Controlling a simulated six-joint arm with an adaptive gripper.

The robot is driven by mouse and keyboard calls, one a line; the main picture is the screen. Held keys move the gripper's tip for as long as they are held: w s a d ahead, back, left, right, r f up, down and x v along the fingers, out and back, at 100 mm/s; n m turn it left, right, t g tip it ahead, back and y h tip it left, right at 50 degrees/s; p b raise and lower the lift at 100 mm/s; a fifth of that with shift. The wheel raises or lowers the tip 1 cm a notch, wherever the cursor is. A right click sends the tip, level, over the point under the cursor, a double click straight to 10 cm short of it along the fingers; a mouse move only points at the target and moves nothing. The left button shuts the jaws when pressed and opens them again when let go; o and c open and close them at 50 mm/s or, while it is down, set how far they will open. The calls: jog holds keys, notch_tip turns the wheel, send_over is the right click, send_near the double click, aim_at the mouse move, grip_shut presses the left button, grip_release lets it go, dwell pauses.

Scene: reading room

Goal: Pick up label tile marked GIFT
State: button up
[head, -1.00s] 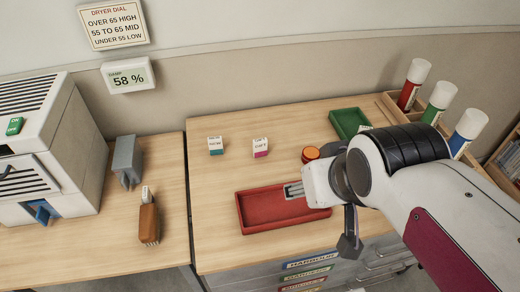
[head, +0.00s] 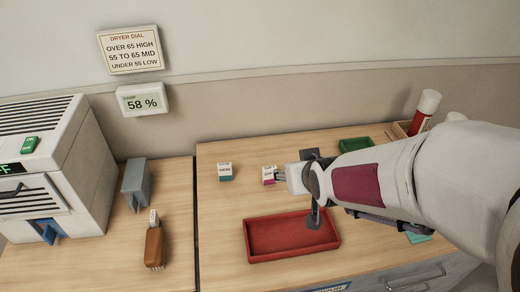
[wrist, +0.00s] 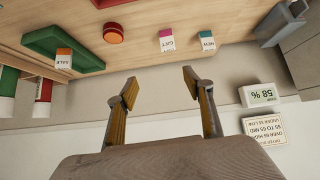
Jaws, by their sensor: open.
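The GIFT tile (head: 269,175) is a small white block with a pink base, standing on the wooden table. Its lettering is small in the head view; in the wrist view the pink-ended tile (wrist: 167,42) appears upside down beyond my fingertips. My gripper (head: 281,178) is just right of it in the head view, partly overlapping its edge. In the wrist view my gripper (wrist: 160,84) has its two fingers spread with nothing between them. I cannot tell whether a finger touches the tile.
A teal-based tile (head: 225,171) stands left of the GIFT tile. A red tray (head: 292,255) lies empty in front. A red round object (wrist: 113,33) is nearby.

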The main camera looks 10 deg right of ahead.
jog(key=w+f+t, duration=0.2)
jog(key=w+f, duration=0.5)
jog(key=t+y, duration=0.1)
jog(key=t, duration=0.1)
send_near(271, 172)
jog(key=w, duration=0.2)
jog(key=shift+s+d+f, duration=0.1)
jog(key=shift+s+f, duration=0.15)
jog(key=shift+f, duration=0.25)
jog(key=shift+w, duration=0.1)
jog(key=shift+x, duration=1.25)
